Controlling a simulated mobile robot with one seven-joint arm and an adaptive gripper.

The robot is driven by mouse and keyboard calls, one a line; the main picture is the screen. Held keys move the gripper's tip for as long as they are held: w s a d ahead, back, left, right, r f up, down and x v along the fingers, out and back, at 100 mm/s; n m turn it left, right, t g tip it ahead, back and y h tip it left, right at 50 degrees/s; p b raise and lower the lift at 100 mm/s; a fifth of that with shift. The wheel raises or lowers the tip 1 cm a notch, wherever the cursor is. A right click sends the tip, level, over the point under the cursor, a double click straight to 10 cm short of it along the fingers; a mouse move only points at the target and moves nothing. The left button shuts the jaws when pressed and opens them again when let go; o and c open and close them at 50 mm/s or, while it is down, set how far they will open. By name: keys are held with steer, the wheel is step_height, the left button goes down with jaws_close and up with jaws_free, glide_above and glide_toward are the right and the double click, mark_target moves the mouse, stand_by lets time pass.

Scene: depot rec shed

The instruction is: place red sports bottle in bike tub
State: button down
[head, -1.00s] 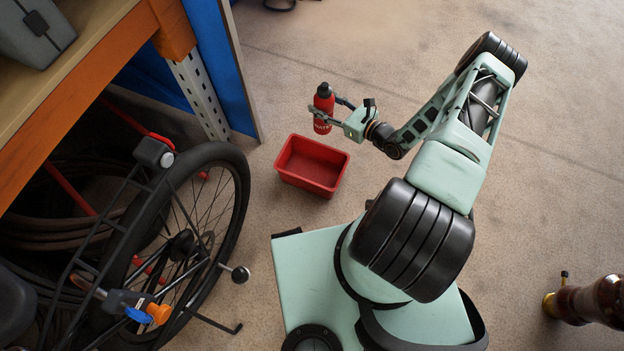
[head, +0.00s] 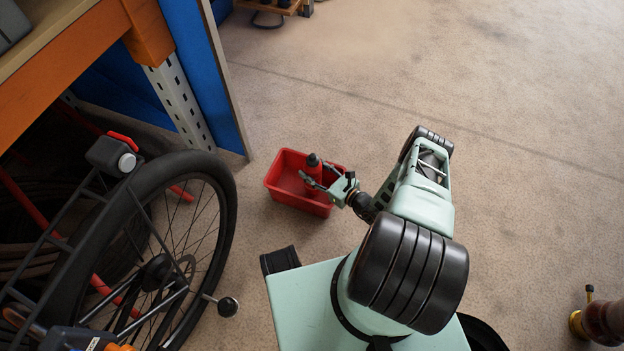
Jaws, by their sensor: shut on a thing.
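The red sports bottle (head: 314,170) with its black cap stands roughly upright in my gripper (head: 322,180). My gripper is shut on the bottle from the right. The red bike tub (head: 282,192) sits on the floor, and the bottle's lower part is down within its outline, in the right half. The bottle's base is hidden by my gripper and the tub's near side, so I cannot tell whether it touches the tub floor.
A bicycle wheel (head: 228,215) stands close to the left of the tub. A shelf with an orange beam (head: 80,60) and a blue panel (head: 222,95) is behind on the left. A brown and brass object (head: 600,322) is at the far right.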

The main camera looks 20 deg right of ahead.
step_height(320, 180, down, 4)
steer(key=shift+r+b, duration=0.1)
steer(key=shift+b, duration=0.9)
steer(key=c, duration=1)
jaws_free()
